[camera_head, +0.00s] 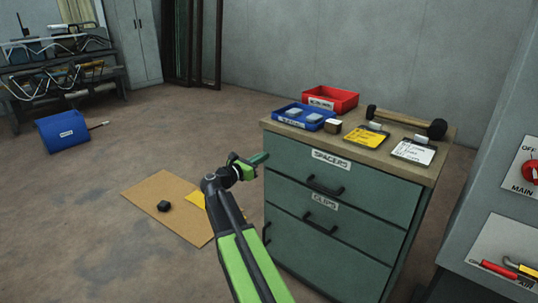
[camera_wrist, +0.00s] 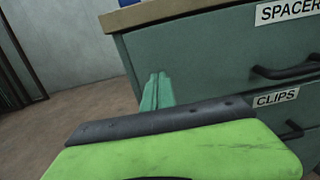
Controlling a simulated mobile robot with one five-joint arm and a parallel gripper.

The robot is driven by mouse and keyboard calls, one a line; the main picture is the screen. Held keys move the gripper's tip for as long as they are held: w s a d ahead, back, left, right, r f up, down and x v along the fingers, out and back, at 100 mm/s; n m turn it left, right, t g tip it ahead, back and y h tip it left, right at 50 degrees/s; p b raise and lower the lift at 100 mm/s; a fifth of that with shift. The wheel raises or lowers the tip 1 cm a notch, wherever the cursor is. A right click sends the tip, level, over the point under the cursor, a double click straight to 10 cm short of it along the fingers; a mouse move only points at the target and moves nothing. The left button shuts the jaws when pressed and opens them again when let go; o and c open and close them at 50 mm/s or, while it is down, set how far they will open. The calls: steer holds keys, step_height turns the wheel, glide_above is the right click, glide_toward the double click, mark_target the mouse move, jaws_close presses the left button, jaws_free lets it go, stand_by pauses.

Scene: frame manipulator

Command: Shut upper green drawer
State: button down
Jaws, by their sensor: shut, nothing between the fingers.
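The upper green drawer (camera_head: 375,182) is labelled SPACERS and has a dark bar handle (camera_head: 325,186). It is the top front of the green cabinet, just under the wooden top. It looks about flush, but I cannot tell whether a small gap is left. My gripper (camera_head: 260,158) is shut and empty at the drawer's left edge. In the wrist view, the teal fingertips (camera_wrist: 157,92) overlap the left part of the upper drawer front (camera_wrist: 205,55). I cannot tell whether they touch it. The handle shows at the right there (camera_wrist: 285,71).
The CLIPS drawer (camera_head: 370,228) is directly below. A cardboard sheet (camera_head: 150,188) lies on the floor at left. A grey panel (camera_head: 490,185) stands at right.

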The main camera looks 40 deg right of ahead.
steer(key=v, duration=1)
steer(key=shift+f, duration=0.1)
